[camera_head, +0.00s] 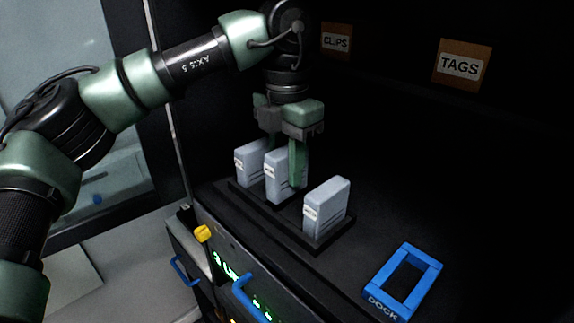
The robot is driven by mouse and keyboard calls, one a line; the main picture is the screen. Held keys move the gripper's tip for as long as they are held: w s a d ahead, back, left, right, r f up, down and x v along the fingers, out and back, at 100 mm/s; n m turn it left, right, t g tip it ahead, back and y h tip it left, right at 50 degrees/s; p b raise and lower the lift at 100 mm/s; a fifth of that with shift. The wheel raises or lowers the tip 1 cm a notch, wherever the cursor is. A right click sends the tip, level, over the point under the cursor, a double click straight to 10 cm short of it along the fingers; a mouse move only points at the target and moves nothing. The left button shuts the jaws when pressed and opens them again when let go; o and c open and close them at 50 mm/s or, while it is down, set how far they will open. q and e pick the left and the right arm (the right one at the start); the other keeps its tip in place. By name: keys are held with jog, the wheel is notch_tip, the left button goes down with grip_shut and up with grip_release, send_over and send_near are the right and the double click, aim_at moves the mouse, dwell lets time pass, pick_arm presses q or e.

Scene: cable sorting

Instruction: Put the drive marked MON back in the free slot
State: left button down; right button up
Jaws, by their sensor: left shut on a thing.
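Three pale grey drives stand upright in a black rack (319,244): a left drive (250,164), a middle drive (277,184) and a right drive (325,208). Each has a small label on its front end, too small to read, so I cannot tell which is marked MON. A gap lies between the middle and right drives. My left gripper (284,152) points down from above and is shut on the middle drive, with one green finger along its right side. The other finger is mostly hidden. The drive's foot is at the rack; I cannot tell whether it is fully seated. My right gripper is out of view.
An empty blue frame marked DOCK (424,289) lies at the right front. Cards marked CLIPS (336,42) and TAGS (463,66) are at the dark back. A yellow knob (203,233) and a blue handle (246,291) are on the front edge.

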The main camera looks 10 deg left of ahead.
pick_arm(q)
jog(key=shift+f+b, duration=0.4)
jog(key=shift+f, duration=0.1)
dwell(0.8)
jog(key=shift+f+b, duration=0.7)
jog(key=shift+f, duration=0.2)
dwell(0.9)
jog(key=c, duration=1.1)
grip_release()
jog(key=shift+o, duration=0.5)
jog(key=o, duration=0.4)
